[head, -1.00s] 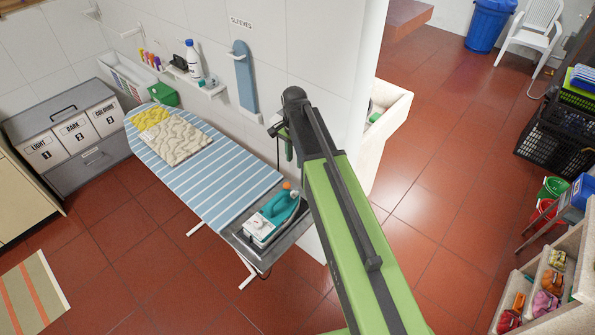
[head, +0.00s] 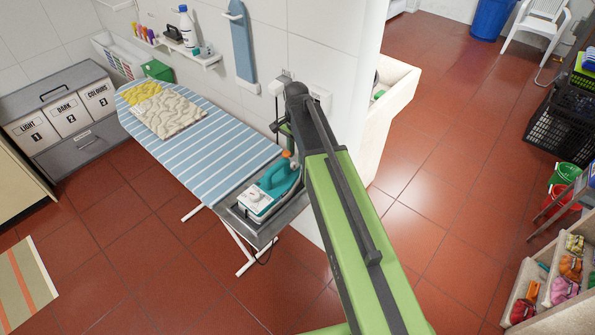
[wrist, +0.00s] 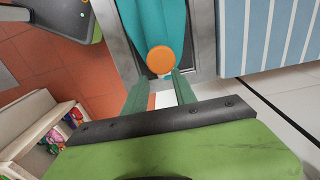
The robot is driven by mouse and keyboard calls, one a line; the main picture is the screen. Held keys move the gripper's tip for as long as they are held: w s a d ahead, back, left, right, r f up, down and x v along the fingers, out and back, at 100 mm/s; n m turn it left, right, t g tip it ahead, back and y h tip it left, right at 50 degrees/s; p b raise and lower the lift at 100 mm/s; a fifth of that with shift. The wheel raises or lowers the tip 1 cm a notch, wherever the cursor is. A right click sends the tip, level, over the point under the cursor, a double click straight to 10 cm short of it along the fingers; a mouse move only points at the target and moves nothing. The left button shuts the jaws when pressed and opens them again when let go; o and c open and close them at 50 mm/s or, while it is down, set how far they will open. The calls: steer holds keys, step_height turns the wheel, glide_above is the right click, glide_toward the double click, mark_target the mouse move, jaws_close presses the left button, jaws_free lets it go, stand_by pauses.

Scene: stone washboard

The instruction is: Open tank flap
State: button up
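The teal and white iron (head: 266,192) lies on the grey metal rest at the near end of the ironing board. A round orange part (head: 287,154) sits at its upper end, probably the tank flap. In the wrist view the orange disc (wrist: 160,60) shows against the teal body (wrist: 155,22). My gripper (wrist: 160,76) is open, its two green fingers apart on either side of the disc's lower edge. I cannot tell whether they touch it. In the head view my arm hides most of the gripper.
The striped ironing board (head: 205,150) carries folded yellow and cream cloths (head: 165,112). The white wall (head: 335,50) and a socket stand close behind the iron. A stone basin (head: 395,85) is to the right. Red tiled floor (head: 130,240) is clear in front.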

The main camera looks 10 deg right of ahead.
mark_target(297, 163)
step_height(297, 163, down, 4)
steer(key=shift+r+b, duration=0.25)
steer(key=shift+b, duration=0.75)
steer(key=shift+r, duration=0.1)
steer(key=shift+c, duration=0.4)
jaws_close()
